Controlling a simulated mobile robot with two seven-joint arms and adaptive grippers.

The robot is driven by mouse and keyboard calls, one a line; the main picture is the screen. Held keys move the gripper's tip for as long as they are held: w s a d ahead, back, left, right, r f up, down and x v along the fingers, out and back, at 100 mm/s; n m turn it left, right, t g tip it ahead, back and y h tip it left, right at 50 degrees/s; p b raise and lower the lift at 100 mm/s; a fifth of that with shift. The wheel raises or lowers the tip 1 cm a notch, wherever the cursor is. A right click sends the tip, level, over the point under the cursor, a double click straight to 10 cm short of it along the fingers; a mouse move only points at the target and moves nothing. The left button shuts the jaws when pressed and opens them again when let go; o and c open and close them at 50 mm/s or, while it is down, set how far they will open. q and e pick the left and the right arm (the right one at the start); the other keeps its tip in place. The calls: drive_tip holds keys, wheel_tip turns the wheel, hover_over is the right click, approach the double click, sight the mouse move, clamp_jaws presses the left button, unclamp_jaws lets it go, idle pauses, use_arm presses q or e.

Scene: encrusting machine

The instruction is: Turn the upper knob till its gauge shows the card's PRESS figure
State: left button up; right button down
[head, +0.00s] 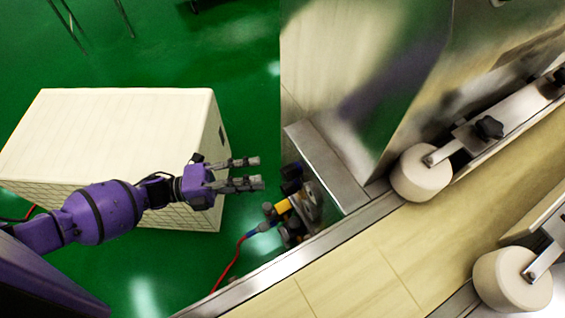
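My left gripper (256,173) comes in from the left on the purple arm. Its grey fingers are apart with nothing between them, pointing right. Just right of the fingertips, with a gap, a cluster of small fittings is fixed to the side of the machine. It has a dark knob-like part (290,180) at its upper end and a yellow fitting (283,207) below. A round grey part (313,200) on its right may be a gauge seen edge-on; no dial or figure is readable. The card is not in view. My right gripper is not in view.
A large pale box (110,120) stands on the green floor under my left arm. The steel machine (335,165) fills the right, with a tan belt (350,275) and white rollers (421,173). A red hose (228,272) and blue connector hang below the fittings.

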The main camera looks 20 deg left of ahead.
sight(282, 175)
use_arm(q)
drive_tip(key=x, duration=0.7)
drive_tip(key=shift+d, duration=0.35)
clamp_jaws()
drive_tip(key=shift+s+f, duration=0.1)
